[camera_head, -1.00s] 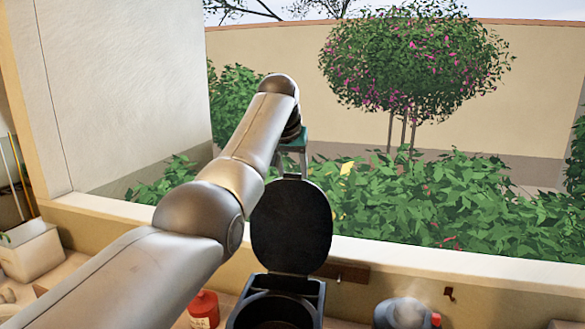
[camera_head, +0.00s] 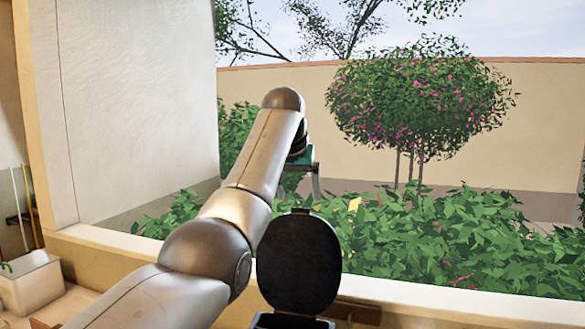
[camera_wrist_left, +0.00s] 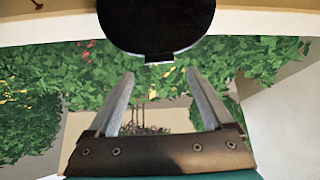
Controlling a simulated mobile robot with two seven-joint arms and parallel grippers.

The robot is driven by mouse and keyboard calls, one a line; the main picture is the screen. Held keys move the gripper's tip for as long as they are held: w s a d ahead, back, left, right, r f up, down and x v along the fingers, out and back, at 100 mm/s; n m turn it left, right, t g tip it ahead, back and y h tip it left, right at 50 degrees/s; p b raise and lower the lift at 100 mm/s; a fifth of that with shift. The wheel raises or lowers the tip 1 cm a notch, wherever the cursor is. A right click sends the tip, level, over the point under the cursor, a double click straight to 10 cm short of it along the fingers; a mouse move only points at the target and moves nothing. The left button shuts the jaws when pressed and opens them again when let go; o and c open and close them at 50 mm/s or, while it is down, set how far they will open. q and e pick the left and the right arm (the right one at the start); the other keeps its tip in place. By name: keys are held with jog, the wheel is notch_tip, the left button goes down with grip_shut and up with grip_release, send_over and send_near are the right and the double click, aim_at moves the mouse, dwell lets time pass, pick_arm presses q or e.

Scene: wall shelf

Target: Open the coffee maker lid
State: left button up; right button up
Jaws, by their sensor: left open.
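The coffee maker's black round lid (camera_head: 299,262) stands upright, open, above the body (camera_head: 285,321), of which only the top edge shows at the bottom of the head view. The lid also shows at the top of the left wrist view (camera_wrist_left: 157,22), with its small tab toward my fingers. My left gripper (camera_head: 316,185) is above and beyond the lid's top edge, partly hidden by my own arm. In the left wrist view its fingers (camera_wrist_left: 160,76) are spread, with nothing between them, and look apart from the lid. My right gripper is not in view.
A window sill (camera_head: 420,303) runs behind the coffee maker, with green bushes (camera_head: 440,235) and a garden wall (camera_head: 290,90) beyond. A white wall (camera_head: 140,110) stands at the left. A white box (camera_head: 30,283) sits at the lower left.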

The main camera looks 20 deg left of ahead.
pick_arm(q)
jog(key=b+v, duration=0.2)
jog(key=v, duration=0.9)
jog(key=shift+r, duration=0.2)
